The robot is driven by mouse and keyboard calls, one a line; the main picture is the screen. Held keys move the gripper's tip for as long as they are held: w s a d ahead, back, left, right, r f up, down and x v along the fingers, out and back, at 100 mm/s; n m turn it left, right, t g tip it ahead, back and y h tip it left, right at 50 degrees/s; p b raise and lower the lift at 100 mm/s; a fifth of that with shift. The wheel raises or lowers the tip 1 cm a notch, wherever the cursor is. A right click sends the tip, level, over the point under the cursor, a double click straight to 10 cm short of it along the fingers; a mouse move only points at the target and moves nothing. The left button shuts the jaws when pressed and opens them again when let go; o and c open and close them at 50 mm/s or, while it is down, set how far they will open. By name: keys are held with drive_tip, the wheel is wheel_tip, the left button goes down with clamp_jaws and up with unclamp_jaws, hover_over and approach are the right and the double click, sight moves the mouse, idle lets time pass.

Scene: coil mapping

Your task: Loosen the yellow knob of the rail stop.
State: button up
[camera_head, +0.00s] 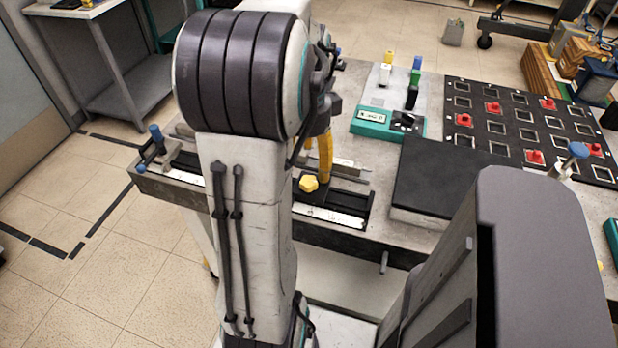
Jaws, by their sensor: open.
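The yellow knob (308,183) is a small lobed knob on the dark rail stop (335,193), near the front edge of the workbench. My arm rises in front of the bench and hides part of the rail to the left of the knob. My gripper (322,165) shows only in part at the arm's right side, as dark linkage with a yellow finger-like part pointing down. It is open and appears just behind and above the knob. I cannot tell whether it touches the knob.
A rail (330,214) with white strips runs along the bench front. A blue-topped handle (155,133) stands at its left end. To the right are a black pad (450,175), a teal device (375,125) and a dark socket panel (520,125) with red pieces. Open floor lies left.

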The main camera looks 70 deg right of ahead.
sight(308, 180)
drive_tip(key=shift+f+b, duration=0.65)
drive_tip(key=shift+f, duration=3.05)
drive_tip(key=c, duration=1.2)
drive_tip(key=shift+o, duration=0.2)
